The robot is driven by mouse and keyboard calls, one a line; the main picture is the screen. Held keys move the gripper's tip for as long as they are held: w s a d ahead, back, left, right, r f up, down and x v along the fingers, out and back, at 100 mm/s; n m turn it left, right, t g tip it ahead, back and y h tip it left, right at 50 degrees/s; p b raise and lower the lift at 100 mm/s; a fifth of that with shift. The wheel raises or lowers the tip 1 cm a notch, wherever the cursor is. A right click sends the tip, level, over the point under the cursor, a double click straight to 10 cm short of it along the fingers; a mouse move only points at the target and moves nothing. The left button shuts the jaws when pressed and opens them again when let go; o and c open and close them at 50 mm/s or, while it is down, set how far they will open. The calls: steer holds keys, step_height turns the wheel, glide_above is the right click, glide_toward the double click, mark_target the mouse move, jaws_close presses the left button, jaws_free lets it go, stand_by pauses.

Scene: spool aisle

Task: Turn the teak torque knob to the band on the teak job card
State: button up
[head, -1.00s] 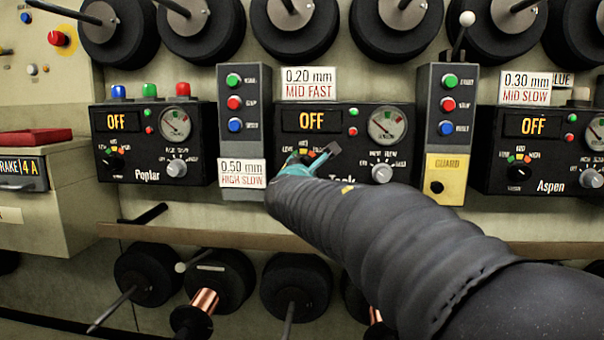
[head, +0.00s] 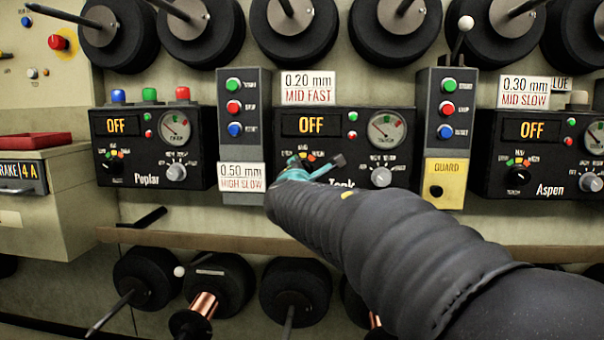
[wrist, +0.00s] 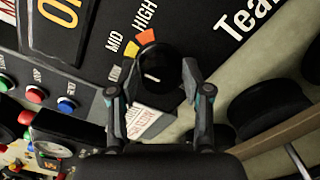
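The black teak panel (head: 345,119) reads OFF, with its name partly covered by my arm. Its torque knob (wrist: 155,64) is round and black with a short white line, below coloured arcs marked MID and HIGH in the wrist view. I cannot tell which band the line points at. The knob is hidden in the head view. My gripper (wrist: 152,83) is open; its fingers stand apart on either side of the knob's near side, with visible gaps. It also shows in the head view (head: 317,172). A card above the teak panel (head: 307,88) reads 0.20 mm MID FAST.
Poplar (head: 152,147) and Aspen (head: 540,152) panels flank it. A 0.50 mm HIGH SLOW card (head: 241,177) hangs left of teak. Grey button boxes (head: 243,103) and a yellow guard (head: 445,182) stand close by. A shelf edge (head: 180,240) runs below.

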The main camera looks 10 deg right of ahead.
steer(key=shift+o, duration=0.7)
steer(key=v, duration=1.2)
